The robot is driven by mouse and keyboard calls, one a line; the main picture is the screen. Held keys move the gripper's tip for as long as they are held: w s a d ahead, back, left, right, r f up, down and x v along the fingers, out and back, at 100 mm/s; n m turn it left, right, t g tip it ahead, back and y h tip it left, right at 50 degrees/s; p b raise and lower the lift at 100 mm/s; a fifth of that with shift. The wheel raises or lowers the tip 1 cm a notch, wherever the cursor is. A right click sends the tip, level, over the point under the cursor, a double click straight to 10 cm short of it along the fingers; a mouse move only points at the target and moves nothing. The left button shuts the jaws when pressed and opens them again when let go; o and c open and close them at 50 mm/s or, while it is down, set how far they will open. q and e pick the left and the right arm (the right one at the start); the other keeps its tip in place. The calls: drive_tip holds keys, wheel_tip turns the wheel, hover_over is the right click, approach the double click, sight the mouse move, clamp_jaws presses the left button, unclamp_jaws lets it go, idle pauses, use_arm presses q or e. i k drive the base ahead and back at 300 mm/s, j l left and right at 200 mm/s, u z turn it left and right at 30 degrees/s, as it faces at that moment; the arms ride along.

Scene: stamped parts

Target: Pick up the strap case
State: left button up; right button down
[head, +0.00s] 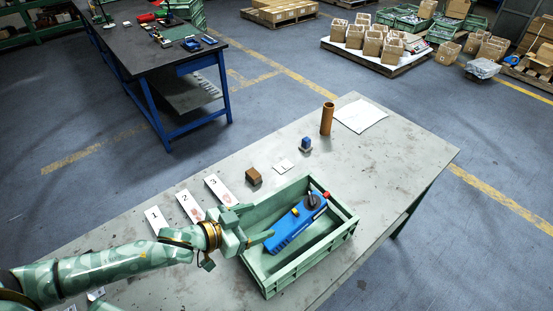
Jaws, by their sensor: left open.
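A long blue object (298,224) with a black knob, a red end and a small yellow part lies slantwise inside a green crate (290,280). It may be the strap case, but I cannot tell for certain. My left gripper (254,223) is open and empty at the crate's left side. One fingertip reaches over the crate, close to the lower left end of the blue object, with no clear contact. My right gripper is out of view.
The crate stands on a grey table (390,170). The table's right part is clear.

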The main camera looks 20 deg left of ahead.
sight(289, 226)
drive_tip(key=k+l, duration=0.3)
drive_tip(key=k, duration=0.15)
drive_tip(key=k+l, duration=0.3)
drive_tip(key=k, duration=0.15)
drive_tip(key=k+l, duration=0.3)
drive_tip(key=k, duration=0.2)
